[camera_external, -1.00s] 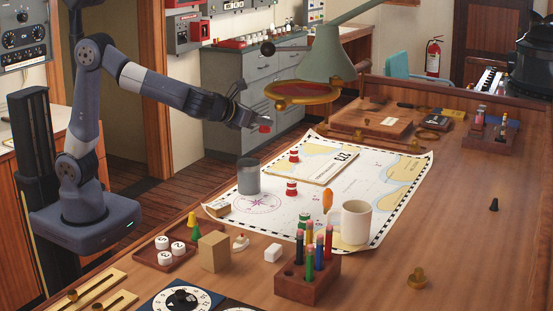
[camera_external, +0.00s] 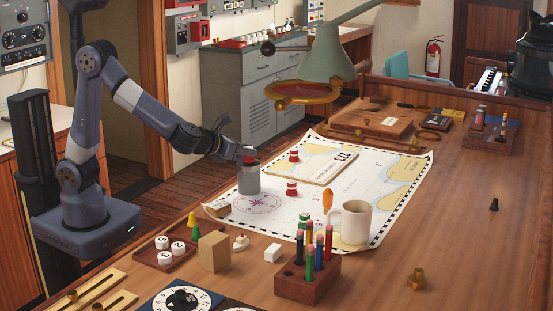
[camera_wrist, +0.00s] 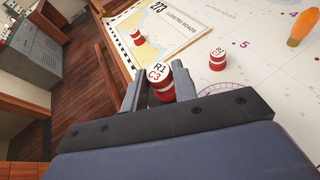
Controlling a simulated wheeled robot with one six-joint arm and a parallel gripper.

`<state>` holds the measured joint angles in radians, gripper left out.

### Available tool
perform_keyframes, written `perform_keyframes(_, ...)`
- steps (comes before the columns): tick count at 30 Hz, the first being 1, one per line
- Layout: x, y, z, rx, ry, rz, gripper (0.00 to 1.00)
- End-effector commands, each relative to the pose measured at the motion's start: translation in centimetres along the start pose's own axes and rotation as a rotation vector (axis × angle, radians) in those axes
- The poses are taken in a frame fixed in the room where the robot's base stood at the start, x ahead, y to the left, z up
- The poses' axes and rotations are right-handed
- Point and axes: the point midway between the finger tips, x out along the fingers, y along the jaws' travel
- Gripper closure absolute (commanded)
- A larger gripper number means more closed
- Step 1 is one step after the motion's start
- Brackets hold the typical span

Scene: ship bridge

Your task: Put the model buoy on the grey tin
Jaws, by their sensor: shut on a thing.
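My gripper (camera_external: 238,150) is shut on a red and white model buoy (camera_external: 248,158). In the wrist view the buoy (camera_wrist: 159,74) sits upright between the two fingers, its white top marked R1 C3. The grey tin (camera_external: 249,180) stands upright on the chart, and the buoy is right over its top. I cannot tell whether the buoy touches the tin. The tin is hidden in the wrist view behind the buoy and my gripper.
A booklet (camera_external: 322,167), a cream mug (camera_external: 351,222) and a pencil block (camera_external: 307,283) are to the right.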

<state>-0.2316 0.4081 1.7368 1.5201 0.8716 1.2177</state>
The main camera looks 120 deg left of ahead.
Motion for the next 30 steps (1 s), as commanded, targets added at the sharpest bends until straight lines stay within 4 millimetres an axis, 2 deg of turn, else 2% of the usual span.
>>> perform_keyframes(12,0.28,-0.05,-0.68,-0.001,-0.001,0.000,0.94)
perform_keyframes(13,0.22,-0.04,-0.52,-0.001,-0.001,0.000,0.71)
perform_keyframes(20,0.20,-0.04,-0.49,-0.001,0.000,0.000,0.52)
perform_keyframes(30,0.01,0.00,-0.01,-0.001,-0.001,0.000,0.51)
